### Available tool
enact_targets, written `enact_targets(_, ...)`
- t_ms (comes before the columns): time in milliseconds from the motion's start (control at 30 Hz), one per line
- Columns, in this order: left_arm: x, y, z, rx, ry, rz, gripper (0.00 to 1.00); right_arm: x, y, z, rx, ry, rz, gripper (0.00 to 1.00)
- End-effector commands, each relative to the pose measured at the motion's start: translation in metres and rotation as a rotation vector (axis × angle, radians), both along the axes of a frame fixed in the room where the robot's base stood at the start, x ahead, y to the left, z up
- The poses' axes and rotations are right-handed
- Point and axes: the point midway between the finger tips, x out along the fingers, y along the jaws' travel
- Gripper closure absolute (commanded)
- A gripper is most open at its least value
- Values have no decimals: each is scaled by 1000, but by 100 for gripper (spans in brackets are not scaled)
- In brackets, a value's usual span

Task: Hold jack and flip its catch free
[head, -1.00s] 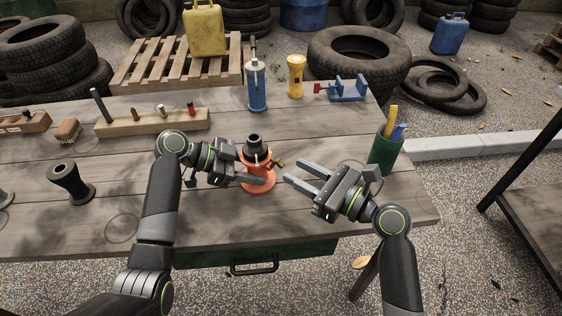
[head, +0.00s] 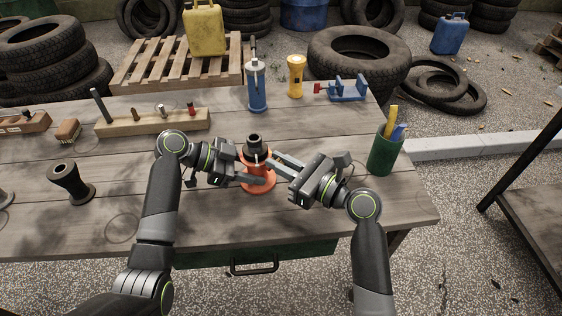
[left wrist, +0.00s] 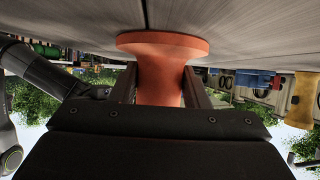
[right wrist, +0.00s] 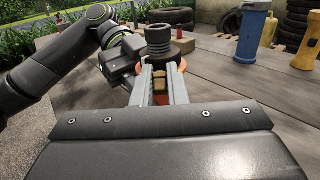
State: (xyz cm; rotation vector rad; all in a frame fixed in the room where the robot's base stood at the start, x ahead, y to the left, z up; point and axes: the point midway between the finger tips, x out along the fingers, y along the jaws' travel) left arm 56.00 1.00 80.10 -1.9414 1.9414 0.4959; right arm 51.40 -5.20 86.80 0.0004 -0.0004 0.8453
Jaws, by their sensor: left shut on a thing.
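The jack (head: 258,172) is orange-red with a round base and a dark ribbed top. It stands upright near the table's front edge. My left gripper (head: 252,179) is shut on the jack's body from the left; the left wrist view shows the orange body (left wrist: 161,80) between its two fingers. My right gripper (head: 274,163) is at the jack's right side. In the right wrist view its fingers are apart, on either side of the brownish catch (right wrist: 160,98). I cannot tell whether they touch it. In the head view the fingers largely hide the catch.
A blue bottle-shaped tool (head: 257,88), a yellow flashlight-like item (head: 295,77) and a blue clamp-like holder (head: 347,89) stand behind. A green cup (head: 383,155) with pens is at right. A dark spool (head: 70,184) and a wooden block (head: 140,125) are at left.

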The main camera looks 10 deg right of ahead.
Motion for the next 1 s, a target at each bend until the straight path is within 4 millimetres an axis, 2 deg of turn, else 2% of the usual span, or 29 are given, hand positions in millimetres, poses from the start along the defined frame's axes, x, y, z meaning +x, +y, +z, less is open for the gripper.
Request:
enact_targets(233, 0, 0, 0, 0, 0, 1, 71, -1, 0, -1, 13, -10, 3, 100)
enact_targets(700, 0, 0, 0, -1, -1, 2, 71, -5, -3, -8, 173, -150, 9, 100)
enact_targets(1000, 1, 0, 0, -1, -1, 2, 71, -5, -5, -8, 209, -183, 1, 100)
